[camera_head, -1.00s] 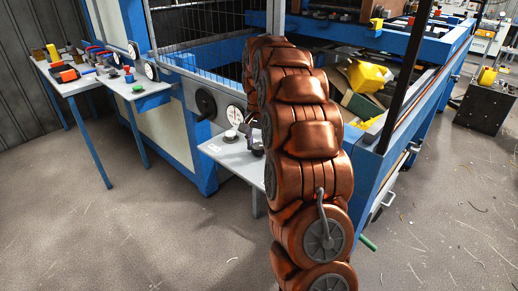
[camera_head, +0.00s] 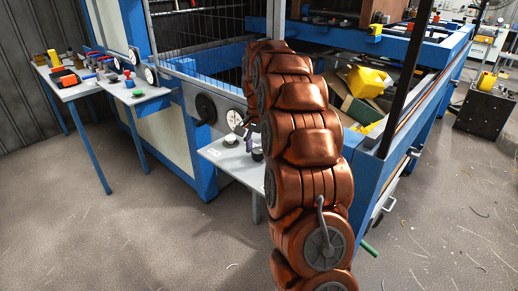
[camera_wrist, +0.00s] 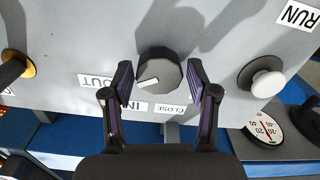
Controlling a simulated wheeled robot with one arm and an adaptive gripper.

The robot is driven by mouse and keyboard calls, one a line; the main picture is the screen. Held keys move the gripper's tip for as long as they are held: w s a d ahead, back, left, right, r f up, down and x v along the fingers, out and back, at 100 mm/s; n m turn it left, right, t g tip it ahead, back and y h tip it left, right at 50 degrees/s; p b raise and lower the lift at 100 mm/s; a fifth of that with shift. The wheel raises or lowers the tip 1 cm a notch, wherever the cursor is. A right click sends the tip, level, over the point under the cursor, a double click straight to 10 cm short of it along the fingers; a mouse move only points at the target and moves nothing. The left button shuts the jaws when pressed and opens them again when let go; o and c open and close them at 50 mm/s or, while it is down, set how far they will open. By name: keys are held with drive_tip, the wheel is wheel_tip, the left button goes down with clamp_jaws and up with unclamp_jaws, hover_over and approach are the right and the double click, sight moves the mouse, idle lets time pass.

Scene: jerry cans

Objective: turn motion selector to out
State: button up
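The motion selector (camera_wrist: 160,72) is a dark round knob with a white pointer mark, in the middle of the wrist view. Its pointer lies toward the left and slightly down. The OUT label (camera_wrist: 98,80) is left of it, the IN label (camera_wrist: 130,106) is below left and the CLOSE label (camera_wrist: 170,108) is below. My gripper (camera_wrist: 160,82) is open, with one purple-padded finger on each side of the knob. The gaps to the knob look narrow; I cannot tell whether either finger touches. In the head view my arm hides most of the gripper.
A white knob (camera_wrist: 267,80) by the RUN label (camera_wrist: 298,14) stands right of the selector. A yellow-based dark knob (camera_wrist: 15,68) is at the left. A dial gauge (camera_wrist: 267,128) is at lower right. In the head view a handwheel (camera_head: 206,109) stands near the small panel shelf (camera_head: 222,157).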

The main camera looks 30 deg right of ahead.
sight(259, 150)
drive_tip(key=shift+o, duration=0.9)
wheel_tip(259, 150, up, 12)
idle(0.3)
drive_tip(key=shift+f, duration=0.1)
idle(0.4)
